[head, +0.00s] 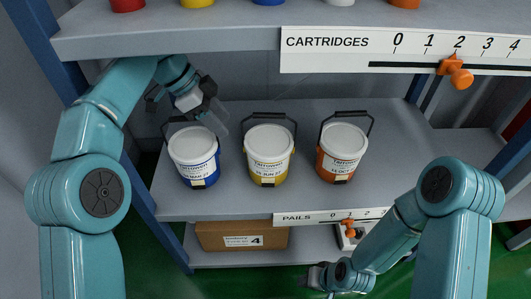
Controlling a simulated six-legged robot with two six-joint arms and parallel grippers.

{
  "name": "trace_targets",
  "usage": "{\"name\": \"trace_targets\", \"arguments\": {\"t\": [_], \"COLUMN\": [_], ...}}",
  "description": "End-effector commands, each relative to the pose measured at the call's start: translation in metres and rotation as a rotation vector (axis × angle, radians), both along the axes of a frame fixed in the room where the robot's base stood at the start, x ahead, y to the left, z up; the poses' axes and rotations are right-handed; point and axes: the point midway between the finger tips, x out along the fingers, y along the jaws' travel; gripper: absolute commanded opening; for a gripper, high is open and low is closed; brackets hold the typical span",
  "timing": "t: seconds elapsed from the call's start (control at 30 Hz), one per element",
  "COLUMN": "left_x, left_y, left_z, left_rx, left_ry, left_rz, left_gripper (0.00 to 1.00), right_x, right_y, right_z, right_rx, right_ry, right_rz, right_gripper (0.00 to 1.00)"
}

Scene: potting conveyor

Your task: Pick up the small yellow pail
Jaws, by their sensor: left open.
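The yellow pail (268,158) stands upright in the middle of the shelf. It has a white lid, a white label and a dark wire handle raised behind it. My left gripper (193,116) is open and empty, above and behind the blue pail (194,158), to the left of the yellow pail and apart from it. My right gripper (322,277) is low, below the pail shelf at the bottom of the view. Its fingers are small and dark, and I cannot tell whether they are open.
An orange pail (341,155) stands right of the yellow one. The pail shelf (240,206) has bare room in front and at the right. An upper shelf (190,38) with a cartridges scale (340,50) overhangs the back. Below are a cardboard box (215,232) and a pails scale (300,218).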

Motion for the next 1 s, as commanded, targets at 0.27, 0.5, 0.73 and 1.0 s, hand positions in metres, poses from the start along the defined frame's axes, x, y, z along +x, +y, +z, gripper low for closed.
{"name": "trace_targets", "arguments": {"t": [0.27,0.5,0.73,1.0], "left_x": [-0.004,-0.002,0.000,0.000], "left_y": [-0.052,-0.073,-0.107,-0.121], "left_z": [-0.001,0.000,0.001,-0.012], "left_rx": [0.000,0.000,0.000,0.001], "left_ry": [-0.002,-0.002,-0.002,0.001], "left_rz": [-0.004,-0.001,-0.002,-0.001], "left_gripper": [0.46,0.46,0.46,0.46], "right_x": [0.010,0.012,0.011,0.014], "right_y": [-0.002,-0.002,-0.002,-0.003], "right_z": [-0.015,-0.016,-0.012,-0.020], "right_rx": [-0.007,-0.008,-0.007,-0.009], "right_ry": [-0.035,-0.040,-0.036,-0.048], "right_rz": [-0.005,-0.005,-0.005,-0.006], "right_gripper": [0.41,0.41,0.41,0.41]}}
